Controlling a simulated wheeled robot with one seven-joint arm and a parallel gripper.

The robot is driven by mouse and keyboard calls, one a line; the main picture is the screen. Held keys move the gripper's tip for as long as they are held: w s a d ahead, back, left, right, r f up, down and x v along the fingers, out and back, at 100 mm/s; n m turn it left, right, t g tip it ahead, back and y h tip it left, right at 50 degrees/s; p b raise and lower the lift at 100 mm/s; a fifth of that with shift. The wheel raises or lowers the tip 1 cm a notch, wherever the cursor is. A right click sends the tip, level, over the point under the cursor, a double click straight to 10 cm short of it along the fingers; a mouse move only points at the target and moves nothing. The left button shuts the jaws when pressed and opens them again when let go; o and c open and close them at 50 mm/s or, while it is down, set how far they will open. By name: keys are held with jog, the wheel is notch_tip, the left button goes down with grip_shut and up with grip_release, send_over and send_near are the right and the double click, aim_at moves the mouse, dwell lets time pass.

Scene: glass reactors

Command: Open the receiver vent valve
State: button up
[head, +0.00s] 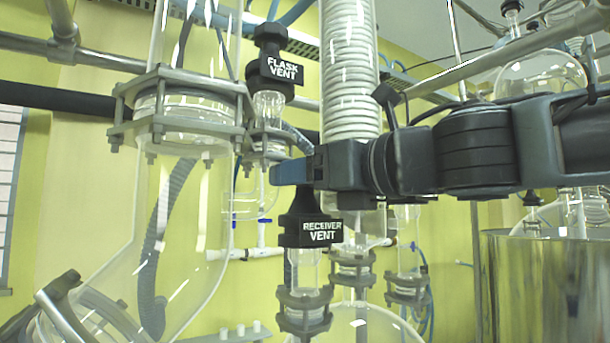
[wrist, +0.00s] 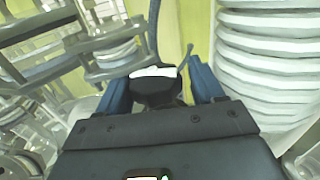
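The receiver vent valve is a black knob with a white-lettered label (head: 312,232) on a clamped glass neck, in the middle of the head view. My gripper (head: 290,172) reaches in from the right at the height of the knob's top and hides part of it. In the wrist view, the two blue fingers of my gripper (wrist: 163,88) stand apart, one on each side of a black knob (wrist: 158,92) with a white patch, probably this valve. A narrow gap shows on the right of the knob; contact on the left cannot be told.
The flask vent valve (head: 282,68) stands just above and left of my gripper. The ribbed condenser column (head: 350,70) rises close behind it, and shows at right in the wrist view (wrist: 265,65). A flanged glass vessel (head: 180,200) is at left, a metal pot (head: 540,290) at right.

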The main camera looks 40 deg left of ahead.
jog(key=shift+s+r, duration=0.15)
jog(key=shift+r, duration=0.15)
